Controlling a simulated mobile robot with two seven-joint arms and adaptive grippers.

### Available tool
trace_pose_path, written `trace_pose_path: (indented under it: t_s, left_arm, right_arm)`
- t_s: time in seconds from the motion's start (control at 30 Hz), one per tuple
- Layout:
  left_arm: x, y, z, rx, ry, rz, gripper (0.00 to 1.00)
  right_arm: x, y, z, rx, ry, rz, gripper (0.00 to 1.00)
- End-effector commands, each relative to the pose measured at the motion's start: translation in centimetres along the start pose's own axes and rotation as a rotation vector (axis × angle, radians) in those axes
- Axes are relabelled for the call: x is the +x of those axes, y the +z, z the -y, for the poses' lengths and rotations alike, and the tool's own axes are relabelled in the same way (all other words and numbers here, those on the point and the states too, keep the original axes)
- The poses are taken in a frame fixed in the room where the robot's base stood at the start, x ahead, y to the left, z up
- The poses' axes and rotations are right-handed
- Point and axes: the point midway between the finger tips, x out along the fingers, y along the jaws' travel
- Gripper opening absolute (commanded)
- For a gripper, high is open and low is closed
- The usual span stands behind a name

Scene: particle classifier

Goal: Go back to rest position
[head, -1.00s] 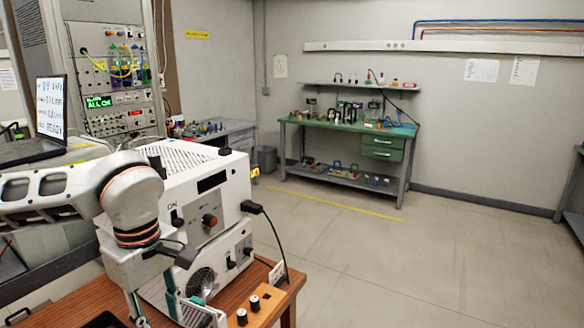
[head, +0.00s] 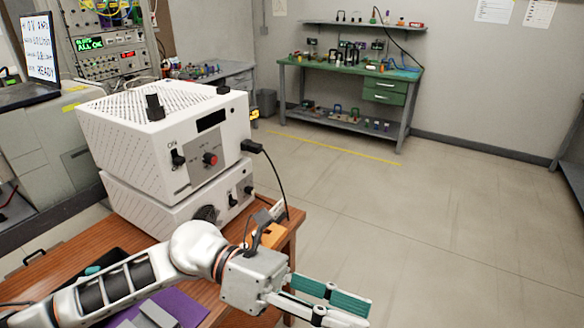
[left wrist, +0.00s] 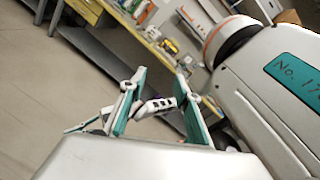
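My left arm comes in from the left in the head view, over the wooden table. My left gripper (head: 360,311) is at the lower middle, past the table's right edge, pointing right. Its teal-padded fingers are apart and nothing shows held. In the left wrist view the same gripper (left wrist: 160,73) has its two fingers spread. A small white piece with dark holes shows between them; I cannot tell what it is. Part of my white body with a teal label is at the right there. My right gripper is not identifiable in either view.
Two stacked white instruments (head: 165,145) stand on the wooden table (head: 45,280), with a black cable at their right. A laptop (head: 35,60) is at the upper left. A green workbench (head: 385,90) is at the back wall. The floor on the right is clear.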

Motion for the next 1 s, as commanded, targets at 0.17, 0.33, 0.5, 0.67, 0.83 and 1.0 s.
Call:
trace_pose_path:
  t_s: [0.17,0.33,0.5,0.67,0.83,1.0]
  left_arm:
    - [-0.6,3.8,-1.5,-0.295,-0.022,0.376,0.32]
    - [-4.4,5.3,-5.3,-0.607,-0.026,0.728,0.32]
    - [-10.1,2.7,-10.4,-0.945,-0.02,1.077,0.32]
    - [-15.8,-4.3,-14.9,-1.272,-0.003,1.407,0.32]
    - [-20.4,-14.9,-17.4,-1.584,0.026,1.728,0.32]
    - [-22.9,-25.8,-17.1,-1.835,0.06,2.0,0.32]
  right_arm:
    - [0.0,0.1,0.0,0.0,0.0,0.001,0.0]
    - [0.0,0.0,0.0,0.0,-0.001,0.0,0.0]
    - [0.0,-0.1,0.0,0.0,0.0,-0.002,0.0]
    - [0.0,-0.3,0.0,0.0,0.0,-0.004,0.0]
    - [-0.1,-0.3,0.0,-0.001,0.0,-0.005,0.0]
    - [-0.1,-0.3,0.0,-0.001,0.0,-0.005,0.0]
